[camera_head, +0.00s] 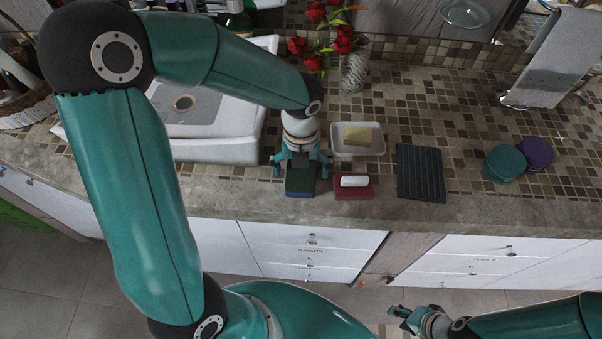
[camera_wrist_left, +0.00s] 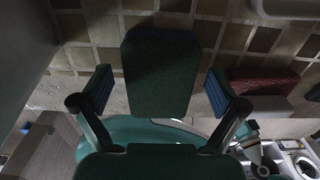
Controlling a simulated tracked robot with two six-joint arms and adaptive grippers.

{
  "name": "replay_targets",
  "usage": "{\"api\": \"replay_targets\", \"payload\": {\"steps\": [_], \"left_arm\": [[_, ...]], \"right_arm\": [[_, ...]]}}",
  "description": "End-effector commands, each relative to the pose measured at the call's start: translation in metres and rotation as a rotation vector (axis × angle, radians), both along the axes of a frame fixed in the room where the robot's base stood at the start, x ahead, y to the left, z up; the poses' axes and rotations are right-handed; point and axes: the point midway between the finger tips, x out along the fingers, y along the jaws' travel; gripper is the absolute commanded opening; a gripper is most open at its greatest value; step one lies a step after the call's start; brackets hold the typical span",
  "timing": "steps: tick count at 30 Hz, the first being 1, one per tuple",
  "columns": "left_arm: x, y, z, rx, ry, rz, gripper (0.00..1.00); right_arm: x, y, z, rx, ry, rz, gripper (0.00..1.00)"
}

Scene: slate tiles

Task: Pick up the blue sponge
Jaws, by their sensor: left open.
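The blue sponge (camera_head: 299,193) lies near the counter's front edge; it has a dark green top layer over a blue body. In the left wrist view the sponge (camera_wrist_left: 160,72) shows mostly its green face, with a thin blue edge at the far end. My left gripper (camera_head: 301,163) is above the sponge, pointing down. In the wrist view its two blue-padded fingers (camera_wrist_left: 158,92) are spread to either side of the sponge, with visible gaps. My right gripper (camera_head: 408,318) is low at the bottom, away from the counter; its jaw state is unclear.
A red block (camera_head: 343,192) with a white piece (camera_head: 354,181) sits just right of the sponge. A white dish (camera_head: 372,151) holds a yellow block (camera_head: 357,136). Farther right are a dark ribbed mat (camera_head: 421,172), teal (camera_head: 503,164) and purple (camera_head: 537,152) discs. The white sink (camera_head: 237,152) is left.

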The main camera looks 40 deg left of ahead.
Motion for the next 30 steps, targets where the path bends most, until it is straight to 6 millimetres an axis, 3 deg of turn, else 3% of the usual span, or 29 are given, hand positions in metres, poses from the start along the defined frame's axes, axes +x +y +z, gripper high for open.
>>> {"api": "replay_targets", "payload": {"steps": [2, 9, 23, 30], "left_arm": [[0.000, 0.000, 0.000, 0.000, 0.000, 0.000, 0.95], [0.000, 0.000, 0.000, 0.000, 0.000, 0.000, 0.55], [0.001, 0.000, 0.004, 0.001, -0.002, -0.001, 0.55], [0.001, -0.001, 0.026, 0.001, -0.005, -0.002, 0.55]], "right_arm": [[0.000, 0.000, 0.000, 0.000, 0.000, 0.000, 0.40], [0.000, 0.000, 0.000, 0.000, 0.000, 0.000, 0.40], [0.000, 0.000, 0.000, 0.000, 0.000, 0.000, 0.40], [0.000, 0.000, 0.002, 0.000, 0.000, 0.000, 0.40]]}}
